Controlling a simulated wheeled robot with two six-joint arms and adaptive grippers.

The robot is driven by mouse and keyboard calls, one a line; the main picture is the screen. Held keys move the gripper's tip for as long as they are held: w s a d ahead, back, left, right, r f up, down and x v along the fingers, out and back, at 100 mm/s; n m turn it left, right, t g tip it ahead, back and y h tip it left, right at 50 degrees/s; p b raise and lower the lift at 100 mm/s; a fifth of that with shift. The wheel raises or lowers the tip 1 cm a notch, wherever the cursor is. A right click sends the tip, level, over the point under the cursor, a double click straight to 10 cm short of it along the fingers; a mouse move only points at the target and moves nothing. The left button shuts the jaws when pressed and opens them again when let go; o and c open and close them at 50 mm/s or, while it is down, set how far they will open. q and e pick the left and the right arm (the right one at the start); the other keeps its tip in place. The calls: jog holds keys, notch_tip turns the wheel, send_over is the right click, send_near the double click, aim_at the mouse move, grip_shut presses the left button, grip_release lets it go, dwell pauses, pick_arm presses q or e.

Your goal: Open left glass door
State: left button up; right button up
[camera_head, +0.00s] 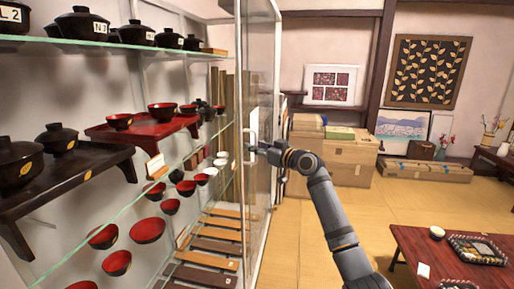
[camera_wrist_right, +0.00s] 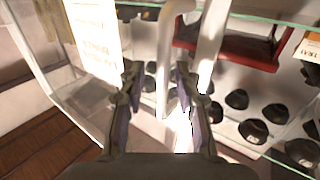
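The glass cabinet's door panel (camera_head: 262,75) is a clear pane in a pale frame, at the middle of the head view. A white vertical handle (camera_head: 252,128) shows in front of the shelves. My right gripper (camera_head: 256,150) is at this handle, with its arm reaching in from the lower right. In the right wrist view my right gripper (camera_wrist_right: 157,92) has its two dark fingers apart. A white handle bar (camera_wrist_right: 165,50) comes down between and beyond them; I cannot tell whether they touch it. A second pale bar (camera_wrist_right: 211,45) is just right of it. My left gripper is not in view.
Glass shelves (camera_head: 150,48) hold black lidded pots and red bowls (camera_head: 147,230). Cardboard boxes (camera_head: 345,160) stand behind my right arm. A low red table (camera_head: 420,245) is at lower right. Tatami floor (camera_head: 300,235) is clear between cabinet and table.

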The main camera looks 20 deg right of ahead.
jog(key=shift+s+d, duration=0.1)
jog(key=shift+s, duration=0.05)
jog(key=v, duration=1.1)
jog(key=shift+s, duration=0.35)
jog(key=shift+d, duration=0.1)
